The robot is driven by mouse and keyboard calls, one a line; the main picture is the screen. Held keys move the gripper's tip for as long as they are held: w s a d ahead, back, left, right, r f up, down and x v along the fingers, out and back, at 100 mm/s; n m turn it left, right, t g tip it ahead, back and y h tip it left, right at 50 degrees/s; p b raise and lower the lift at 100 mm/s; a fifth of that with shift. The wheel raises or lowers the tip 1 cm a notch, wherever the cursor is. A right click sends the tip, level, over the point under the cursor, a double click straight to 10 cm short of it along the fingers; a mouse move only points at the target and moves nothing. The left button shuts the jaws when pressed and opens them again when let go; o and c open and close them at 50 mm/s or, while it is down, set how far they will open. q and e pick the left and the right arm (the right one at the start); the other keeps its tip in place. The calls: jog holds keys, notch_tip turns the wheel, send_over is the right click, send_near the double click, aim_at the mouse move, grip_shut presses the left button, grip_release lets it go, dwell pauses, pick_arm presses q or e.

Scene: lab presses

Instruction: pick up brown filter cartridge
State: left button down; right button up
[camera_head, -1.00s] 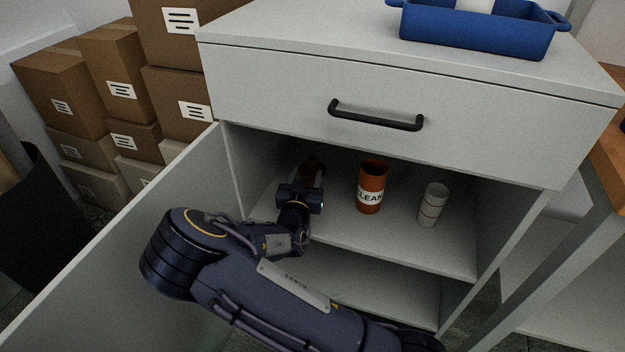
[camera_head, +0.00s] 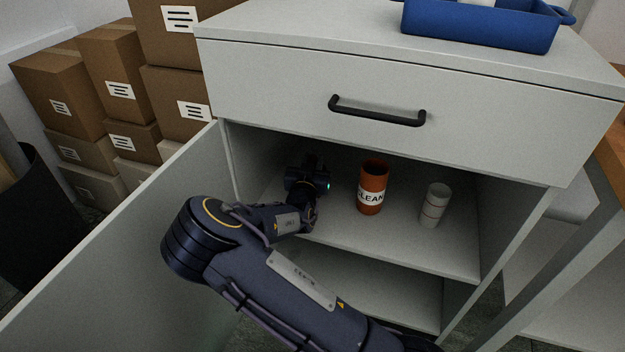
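My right gripper (camera_head: 311,166) is inside the open cabinet, at the left part of its upper shelf. Its body faces away from me and its fingers are dark and mostly hidden, so I cannot tell whether they are open or shut. The brown filter cartridge cannot be made out clearly now; the brown shape seen earlier at the fingers is hidden behind the gripper or in shadow. My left gripper is not in view.
An orange-brown can labelled CLEAN (camera_head: 372,188) and a white ringed cylinder (camera_head: 434,205) stand right of my gripper on the shelf (camera_head: 385,236). The cabinet door (camera_head: 130,245) stands open at left. A closed drawer (camera_head: 270,95) is above; a blue tray (camera_head: 480,27) sits on top.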

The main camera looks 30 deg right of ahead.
grip_shut()
jog(key=shift+r, duration=0.1)
jog(key=shift+r+p, duration=0.3)
jog(key=shift+r, duration=0.3)
jog(key=s+a+r+p, duration=0.3)
jog(key=a+r, duration=0.2)
jog(key=a, duration=0.1)
jog(key=s+a+r+p, duration=0.2)
jog(key=a+r+p, duration=0.1)
jog(key=a+r, duration=0.3)
jog(key=shift+s+a+r, duration=0.25)
jog(key=shift+s+a, duration=0.15)
jog(key=shift+a, duration=0.05)
